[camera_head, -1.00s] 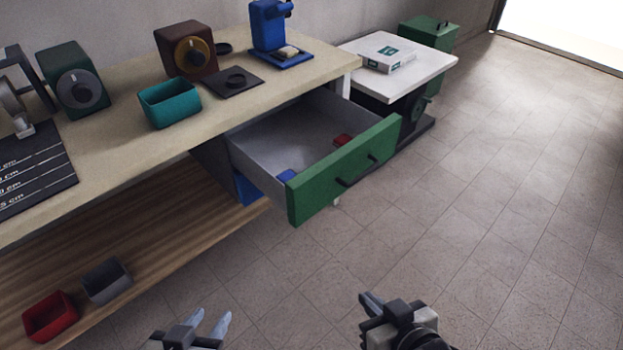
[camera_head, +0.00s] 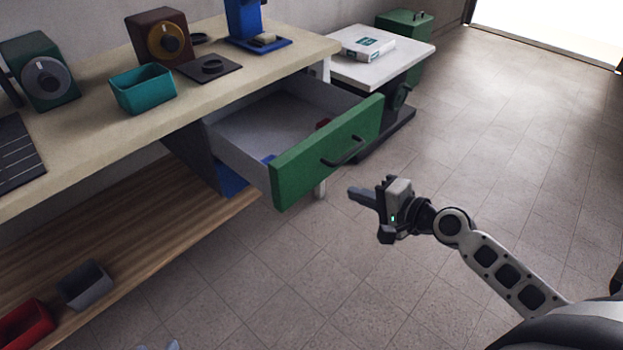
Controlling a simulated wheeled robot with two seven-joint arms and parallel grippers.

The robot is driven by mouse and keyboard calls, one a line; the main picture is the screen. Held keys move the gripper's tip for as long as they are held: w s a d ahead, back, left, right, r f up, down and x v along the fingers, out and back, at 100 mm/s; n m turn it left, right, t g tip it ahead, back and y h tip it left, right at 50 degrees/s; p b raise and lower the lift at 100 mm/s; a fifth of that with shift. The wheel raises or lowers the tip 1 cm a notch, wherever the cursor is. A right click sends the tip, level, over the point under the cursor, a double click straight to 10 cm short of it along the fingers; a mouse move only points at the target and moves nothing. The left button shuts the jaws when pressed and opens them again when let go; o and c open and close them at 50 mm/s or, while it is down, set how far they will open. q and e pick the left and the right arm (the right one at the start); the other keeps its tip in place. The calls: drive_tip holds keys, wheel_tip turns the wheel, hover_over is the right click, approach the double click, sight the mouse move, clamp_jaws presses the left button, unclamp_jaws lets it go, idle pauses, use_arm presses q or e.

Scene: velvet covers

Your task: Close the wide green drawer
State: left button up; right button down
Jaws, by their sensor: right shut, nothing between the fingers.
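The wide green drawer (camera_head: 300,173) stands pulled out under the bench top, its green front facing me with a dark bar handle (camera_head: 345,152). Its grey inside shows a small red thing and a small blue thing. My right gripper (camera_head: 352,193) is shut and empty, in front of the drawer front and to the right of and below the handle, apart from it in the picture. Only the fingertips of my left gripper (camera_head: 160,346) show at the bottom edge; its opening cannot be judged.
The bench top (camera_head: 100,160) holds a teal bin (camera_head: 142,90), dial boxes and a blue stand (camera_head: 245,25). A wooden lower shelf (camera_head: 120,240) carries red and grey bins. A white table (camera_head: 400,60) stands behind the drawer. The tiled floor at right is clear.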

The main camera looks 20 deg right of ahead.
approach(301, 171)
drive_tip(key=x, duration=0.5)
drive_tip(key=shift+f, duration=0.25)
drive_tip(key=shift+w+a, duration=0.25)
drive_tip(key=shift+w, duration=0.4)
drive_tip(key=shift+w, duration=0.1)
